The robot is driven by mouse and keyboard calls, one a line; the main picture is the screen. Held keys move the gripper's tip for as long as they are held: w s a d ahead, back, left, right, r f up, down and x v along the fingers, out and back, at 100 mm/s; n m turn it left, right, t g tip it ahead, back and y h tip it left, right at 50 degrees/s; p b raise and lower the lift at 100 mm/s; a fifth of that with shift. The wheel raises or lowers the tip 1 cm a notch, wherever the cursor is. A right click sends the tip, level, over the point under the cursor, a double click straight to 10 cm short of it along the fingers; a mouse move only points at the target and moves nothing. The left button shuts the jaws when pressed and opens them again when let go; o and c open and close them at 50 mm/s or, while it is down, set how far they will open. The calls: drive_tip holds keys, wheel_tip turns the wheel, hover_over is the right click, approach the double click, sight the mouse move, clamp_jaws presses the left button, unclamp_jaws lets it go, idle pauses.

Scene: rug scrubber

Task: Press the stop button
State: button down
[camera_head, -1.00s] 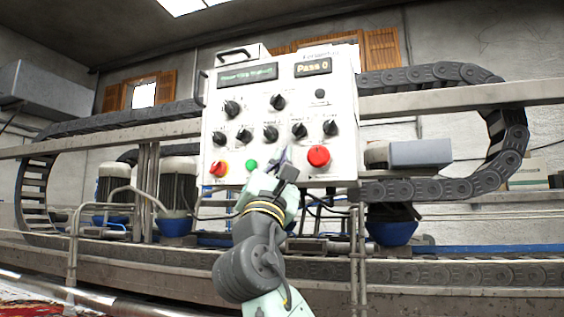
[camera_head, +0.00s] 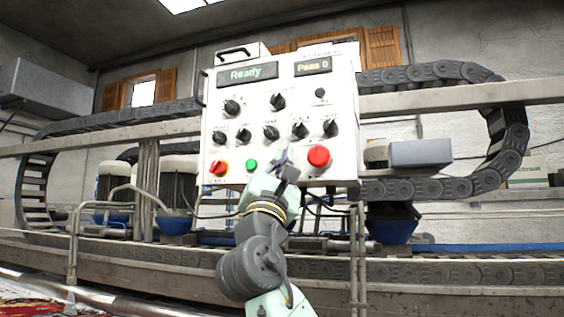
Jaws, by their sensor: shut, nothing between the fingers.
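The white control panel (camera_head: 232,153) stands upright in the middle of the view. A large red round button (camera_head: 319,156) sits at its lower right. My gripper (camera_head: 284,156) is shut and empty in front of the panel's lower edge, between the green button and the large red button. It appears apart from both buttons; its distance from the panel face is hard to tell.
Several black knobs (camera_head: 270,132) fill the panel's middle. The left display (camera_head: 247,74) reads "Ready" and the right display (camera_head: 313,67) reads "Pass 0". Metal rails (camera_head: 460,95) and a cable chain (camera_head: 510,140) run behind. Motors (camera_head: 178,185) stand at the left.

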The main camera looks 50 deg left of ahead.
idle(0.4)
drive_tip(key=shift+s+d, duration=0.4)
drive_tip(key=shift+s, duration=0.25)
drive_tip(key=shift+s+d+b, duration=0.25)
drive_tip(key=shift+s+d, duration=0.15)
drive_tip(key=shift+s, duration=0.35)
drive_tip(key=shift+s+d+b, duration=0.2)
drive_tip(key=shift+s+d, duration=0.2)
drive_tip(key=shift+s, duration=0.3)
drive_tip(key=shift+s+d+b, duration=0.25)
drive_tip(key=shift+s+d, duration=0.15)
drive_tip(key=shift+s, duration=0.35)
